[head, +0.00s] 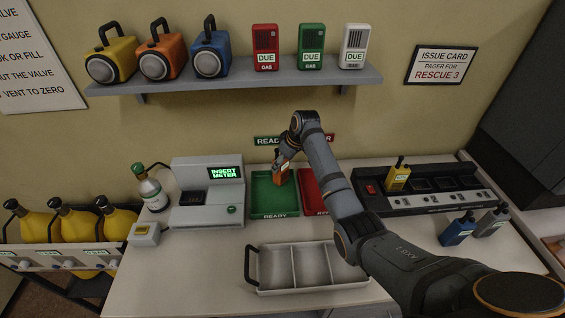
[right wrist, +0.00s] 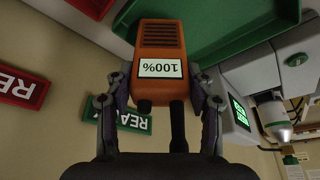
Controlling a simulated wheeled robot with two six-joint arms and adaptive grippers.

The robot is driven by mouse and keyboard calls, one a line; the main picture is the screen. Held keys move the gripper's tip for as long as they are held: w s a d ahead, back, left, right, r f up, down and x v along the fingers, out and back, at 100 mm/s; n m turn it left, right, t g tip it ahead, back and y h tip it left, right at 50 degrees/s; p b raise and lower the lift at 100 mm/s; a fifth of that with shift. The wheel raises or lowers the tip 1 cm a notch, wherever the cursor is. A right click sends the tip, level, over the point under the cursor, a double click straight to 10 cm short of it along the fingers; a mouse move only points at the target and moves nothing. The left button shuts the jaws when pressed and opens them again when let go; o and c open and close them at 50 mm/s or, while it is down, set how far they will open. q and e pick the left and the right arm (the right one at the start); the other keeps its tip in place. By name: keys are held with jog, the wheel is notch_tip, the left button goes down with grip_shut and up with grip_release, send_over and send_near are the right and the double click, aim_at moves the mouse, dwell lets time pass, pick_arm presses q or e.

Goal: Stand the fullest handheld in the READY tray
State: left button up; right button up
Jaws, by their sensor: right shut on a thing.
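An orange handheld (right wrist: 160,52) is held between the fingers of my right gripper (right wrist: 165,90); its label reads 100%. In the head view the orange handheld (head: 281,169) is over the green READY tray (head: 274,215), near its back right part. I cannot tell whether its base touches the tray floor. The right gripper also shows in the head view (head: 283,157). A yellow handheld (head: 397,178) stands in the charger rack (head: 430,200). A blue handheld (head: 457,231) and a grey handheld (head: 492,221) stand on the table at the right. My left gripper is out of view.
A red tray (head: 313,190) lies beside the READY tray, partly behind my right arm. A grey meter station (head: 207,195) stands to the left, with a small gas cylinder (head: 151,190). A divided carrier (head: 262,273) with a handle sits in front.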

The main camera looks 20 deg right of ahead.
jog(key=shift+f, duration=0.25)
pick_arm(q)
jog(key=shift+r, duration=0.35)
pick_arm(e)
jog(key=shift+f, duration=0.25)
jog(key=shift+f, duration=0.1)
jog(key=o, duration=1.5)
jog(key=shift+o, duration=0.2)
pick_arm(q)
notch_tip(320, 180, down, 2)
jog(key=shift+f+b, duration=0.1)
jog(key=shift+b, duration=1)
pick_arm(e)
jog(key=v, duration=1.2)
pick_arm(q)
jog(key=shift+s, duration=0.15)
pick_arm(e)
jog(key=shift+s, duration=0.1)
